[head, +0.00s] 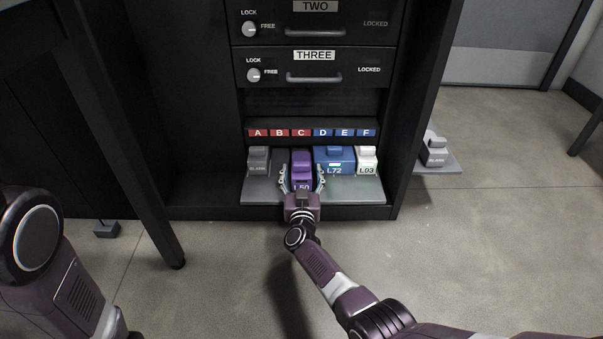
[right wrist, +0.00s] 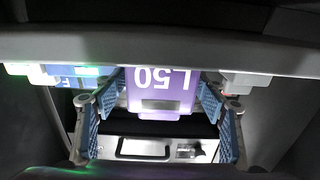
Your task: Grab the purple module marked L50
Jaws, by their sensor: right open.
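The purple module marked L50 (head: 301,166) sits in the lower rack, below the lettered labels, between a grey module and a blue one. My right gripper (head: 302,178) is open in front of it, with a finger on each side of the module's front. In the right wrist view the purple module (right wrist: 160,88), its L50 upside down, lies between the blue-padded fingers of the open gripper (right wrist: 160,105). I cannot tell whether the fingers touch it. My left gripper is not in view; only part of my left arm shows at the left of the head view.
A grey blank module (head: 258,161) stands left of the purple one. A blue module marked L72 (head: 335,160) and a white one marked L03 (head: 367,160) stand to its right. Drawer THREE (head: 315,68) is above. Another blank module (head: 434,150) rests on a side shelf.

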